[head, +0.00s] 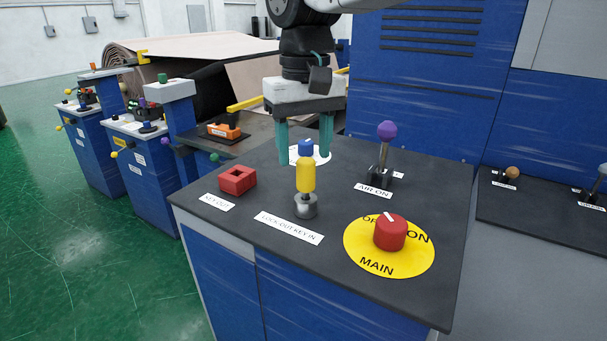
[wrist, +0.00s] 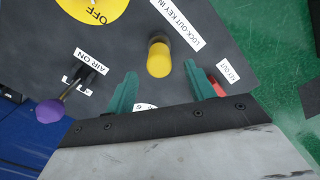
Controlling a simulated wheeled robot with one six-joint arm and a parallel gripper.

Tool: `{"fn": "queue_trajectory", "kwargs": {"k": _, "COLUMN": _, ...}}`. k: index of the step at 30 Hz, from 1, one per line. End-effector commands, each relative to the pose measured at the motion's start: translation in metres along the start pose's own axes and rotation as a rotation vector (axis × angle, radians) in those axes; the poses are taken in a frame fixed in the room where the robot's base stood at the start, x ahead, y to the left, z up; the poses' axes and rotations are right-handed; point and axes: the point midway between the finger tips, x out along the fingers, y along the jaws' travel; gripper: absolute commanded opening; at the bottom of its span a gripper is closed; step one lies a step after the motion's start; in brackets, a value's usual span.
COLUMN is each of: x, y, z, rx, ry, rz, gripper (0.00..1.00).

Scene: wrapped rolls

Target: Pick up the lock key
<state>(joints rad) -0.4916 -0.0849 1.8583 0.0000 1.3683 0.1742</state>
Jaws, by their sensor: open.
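The lock key is a yellow cylinder (head: 306,178) standing upright in a round grey metal socket (head: 306,206) behind the label "LOCK OUT KEY IN". In the wrist view its yellow end (wrist: 158,60) shows near the middle, roughly in line with the gap between the fingertips. My gripper (head: 305,158) has two teal fingers, open and empty, pointing down over the panel behind the key in the head view. The fingers also show in the wrist view (wrist: 161,70), one each side of the key's line. No contact with the key shows.
On the dark panel (head: 232,258) are a red square block (head: 237,180) at left, a purple-topped lever (head: 386,131) at right, and a red knob (head: 390,232) on a yellow disc in front. A blue knob (head: 306,148) sits behind the key, between the fingers in the head view.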

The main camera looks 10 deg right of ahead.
Motion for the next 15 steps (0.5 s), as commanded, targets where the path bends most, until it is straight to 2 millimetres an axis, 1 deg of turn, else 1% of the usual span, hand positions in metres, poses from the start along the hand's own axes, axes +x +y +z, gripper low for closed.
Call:
{"fn": "queue_trajectory", "kwargs": {"k": 6, "x": 0.032, "y": -0.001, "z": 0.006, "rx": 0.001, "ry": -0.003, "rz": 0.001, "gripper": 0.54}}
{"fn": "queue_trajectory", "kwargs": {"k": 9, "x": 0.044, "y": -0.001, "z": 0.005, "rx": 0.001, "ry": -0.002, "rz": 0.0, "gripper": 0.54}}
{"fn": "queue_trajectory", "kwargs": {"k": 12, "x": 0.051, "y": -0.001, "z": 0.005, "rx": 0.0, "ry": 0.0, "rz": 0.0, "gripper": 0.54}}
{"fn": "queue_trajectory", "kwargs": {"k": 15, "x": 0.052, "y": -0.002, "z": 0.005, "rx": 0.0, "ry": 0.0, "rz": 0.0, "gripper": 0.54}}
